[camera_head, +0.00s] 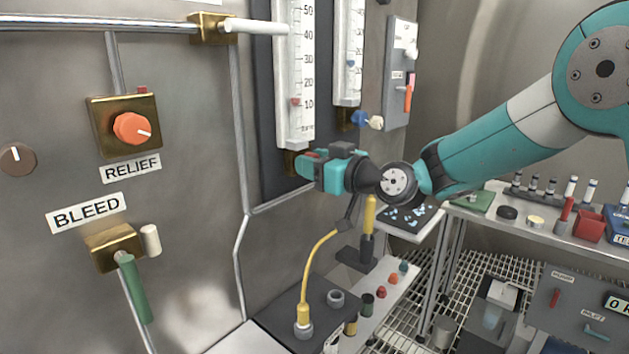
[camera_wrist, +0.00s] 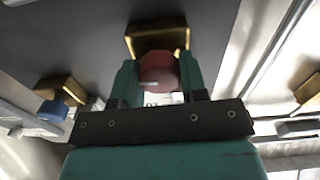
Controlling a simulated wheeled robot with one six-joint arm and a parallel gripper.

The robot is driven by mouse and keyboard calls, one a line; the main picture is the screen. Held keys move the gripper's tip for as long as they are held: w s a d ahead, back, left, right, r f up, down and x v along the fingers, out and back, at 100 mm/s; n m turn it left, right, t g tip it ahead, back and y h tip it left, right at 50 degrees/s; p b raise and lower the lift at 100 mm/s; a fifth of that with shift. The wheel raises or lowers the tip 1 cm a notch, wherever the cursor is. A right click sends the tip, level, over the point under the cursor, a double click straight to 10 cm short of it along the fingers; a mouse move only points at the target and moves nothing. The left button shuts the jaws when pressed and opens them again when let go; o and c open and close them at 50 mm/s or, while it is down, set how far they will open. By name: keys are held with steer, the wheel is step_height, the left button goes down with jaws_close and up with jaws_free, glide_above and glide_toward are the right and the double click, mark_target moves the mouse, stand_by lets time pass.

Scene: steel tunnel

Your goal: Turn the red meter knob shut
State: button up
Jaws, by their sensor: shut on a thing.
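The red meter knob (camera_wrist: 158,72) sits on a brass block (camera_wrist: 158,38) in the wrist view, between the two fingers of my gripper (camera_wrist: 158,80). The fingers are closed on its sides. A short pale mark on the knob points to the right. In the head view my gripper (camera_head: 312,168) is at the brass block (camera_head: 290,162) under the left flow tube (camera_head: 295,80), and it hides most of the knob. The red float (camera_head: 295,102) in that tube stands near the 10 mark.
A blue knob (camera_head: 360,118) sits under the second tube (camera_head: 349,50), close to the right of my gripper. An orange RELIEF knob (camera_head: 132,128) and a green BLEED lever (camera_head: 133,285) are on the wall at left. A yellow cable (camera_head: 312,258) stands below.

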steer(key=n+b, duration=0.2)
steer(key=b, duration=0.2)
steer(key=f+n+b, duration=0.1)
steer(key=n+b, duration=0.1)
steer(key=b, duration=0.3)
steer(key=shift+n, duration=0.3)
steer(key=n+b, duration=0.2)
steer(key=b, duration=0.2)
steer(key=shift+r+n, duration=0.2)
steer(key=shift+n, duration=0.2)
steer(key=shift+r+n+b, duration=0.15)
steer(key=shift+n+b, duration=0.35)
steer(key=shift+b, duration=0.5)
steer(key=shift+r, duration=0.1)
steer(key=o, duration=0.9)
steer(key=shift+s, duration=0.1)
